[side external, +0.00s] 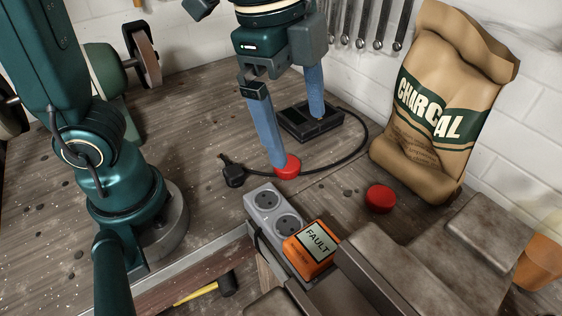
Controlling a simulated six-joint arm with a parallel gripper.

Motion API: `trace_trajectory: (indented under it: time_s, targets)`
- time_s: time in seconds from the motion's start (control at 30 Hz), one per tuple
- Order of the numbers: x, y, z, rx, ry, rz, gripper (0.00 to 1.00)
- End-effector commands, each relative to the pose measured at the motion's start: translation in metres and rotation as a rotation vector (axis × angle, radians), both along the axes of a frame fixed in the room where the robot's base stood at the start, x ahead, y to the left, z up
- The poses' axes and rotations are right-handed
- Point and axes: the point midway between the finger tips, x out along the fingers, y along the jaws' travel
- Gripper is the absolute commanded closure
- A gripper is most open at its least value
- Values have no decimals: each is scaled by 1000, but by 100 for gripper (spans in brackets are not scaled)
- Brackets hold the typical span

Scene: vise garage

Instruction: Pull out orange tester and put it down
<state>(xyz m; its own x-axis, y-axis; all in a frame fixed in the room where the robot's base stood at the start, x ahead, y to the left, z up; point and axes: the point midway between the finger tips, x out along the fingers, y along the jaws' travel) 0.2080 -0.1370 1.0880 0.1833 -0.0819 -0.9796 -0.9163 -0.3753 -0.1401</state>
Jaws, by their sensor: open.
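The orange tester (309,252), with a screen reading FAULT, sits in the near end of a grey power strip (262,199). Two sockets of the strip are free beside it. My gripper (298,140) is open, its two blue fingers pointing down beyond the strip. It is empty and apart from the tester. The nearer fingertip overlaps a red round object (288,168) in the picture; I cannot tell whether they touch.
A second red round object (380,198) lies right of the strip. A black box (312,124) has a cable ending in a black plug (233,173). A metal vise (425,262) borders the tester's right. A charcoal bag (432,110) stands behind. Wood at left centre (190,120) is clear.

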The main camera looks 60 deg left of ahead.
Motion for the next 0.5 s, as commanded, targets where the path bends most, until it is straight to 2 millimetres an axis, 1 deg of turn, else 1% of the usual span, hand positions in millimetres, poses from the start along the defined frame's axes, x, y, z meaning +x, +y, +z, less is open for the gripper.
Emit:
trace_trajectory:
  time_s: [0.03, 0.2, 0.33, 0.5]
  targets:
    - [1, -13, -6, 18, 27, -72, 0]
    - [-3, -49, -24, 66, 93, -253, 0]
    - [-9, -68, -39, 90, 131, -323, 0]
    - [-20, -78, -52, 116, 168, -373, 0]
